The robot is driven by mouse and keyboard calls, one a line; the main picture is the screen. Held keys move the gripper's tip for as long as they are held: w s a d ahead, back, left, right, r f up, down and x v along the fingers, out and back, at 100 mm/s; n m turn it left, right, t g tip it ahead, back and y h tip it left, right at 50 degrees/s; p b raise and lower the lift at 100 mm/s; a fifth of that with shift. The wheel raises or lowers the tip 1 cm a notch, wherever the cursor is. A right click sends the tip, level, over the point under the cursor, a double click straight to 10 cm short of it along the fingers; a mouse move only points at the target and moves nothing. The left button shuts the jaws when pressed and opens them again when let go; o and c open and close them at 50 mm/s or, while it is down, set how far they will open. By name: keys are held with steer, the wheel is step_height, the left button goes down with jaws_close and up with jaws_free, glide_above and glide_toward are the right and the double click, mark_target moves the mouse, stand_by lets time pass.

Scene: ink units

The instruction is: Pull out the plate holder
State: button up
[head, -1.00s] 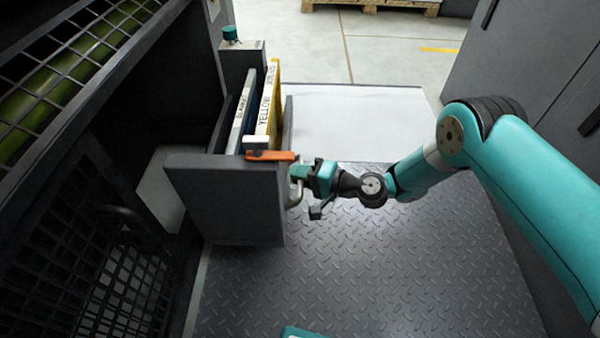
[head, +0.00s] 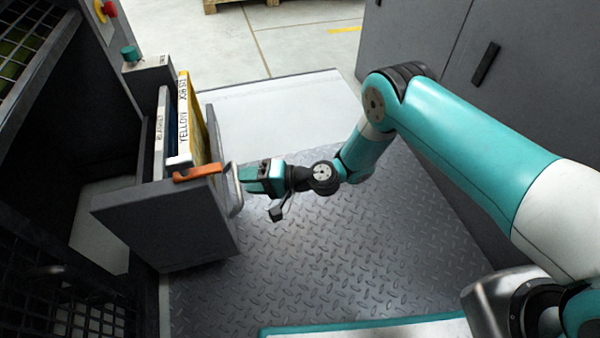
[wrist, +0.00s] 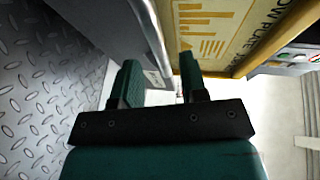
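The plate holder (head: 165,225) is a dark grey drawer-like unit standing out from the machine on the left. It holds upright plates, including a yellow-edged one (head: 184,115) labelled YELLOW and a pale-edged one (head: 159,135). An orange latch (head: 197,173) lies on its front top corner. A grey bar handle (head: 234,190) is on its right side. My gripper (head: 243,177) is at the handle, with its fingers pointing left. In the wrist view my gripper (wrist: 158,82) has its green fingers apart, and the handle bar (wrist: 155,45) runs towards the gap; contact is unclear.
A grey box with a green knob (head: 130,54) is behind the holder. A pale platform (head: 285,115) lies behind my gripper. Patterned metal floor (head: 370,240) is clear in front and to the right. Grey cabinets (head: 490,60) stand at the back right.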

steer(key=p+v, duration=0.5)
steer(key=v, duration=0.8)
steer(key=shift+d, duration=0.3)
steer(key=shift+r, duration=0.1)
